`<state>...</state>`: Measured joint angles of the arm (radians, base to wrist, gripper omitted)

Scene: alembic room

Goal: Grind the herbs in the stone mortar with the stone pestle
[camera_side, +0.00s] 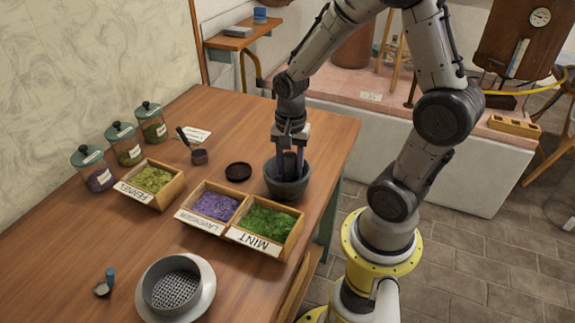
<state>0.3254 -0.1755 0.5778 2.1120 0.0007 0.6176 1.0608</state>
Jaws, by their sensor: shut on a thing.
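The dark stone mortar (286,190) stands upright on the wooden table near its right edge, behind the mint box. My gripper (290,160) points down over the mortar and is shut on the dark stone pestle (290,163). The pestle is upright, with its lower end inside the mortar's bowl. The mortar's near wall hides the pestle's tip and any herbs inside, so I cannot tell whether the tip touches the bottom.
Boxes of fennel (151,181), lavender (214,205) and mint (266,223) stand left and in front of the mortar. A black lid (238,171) lies left of it. A sieve (175,289) is at the front. Lidded jars (129,146) line the wall side. The back of the table (230,115) is clear.

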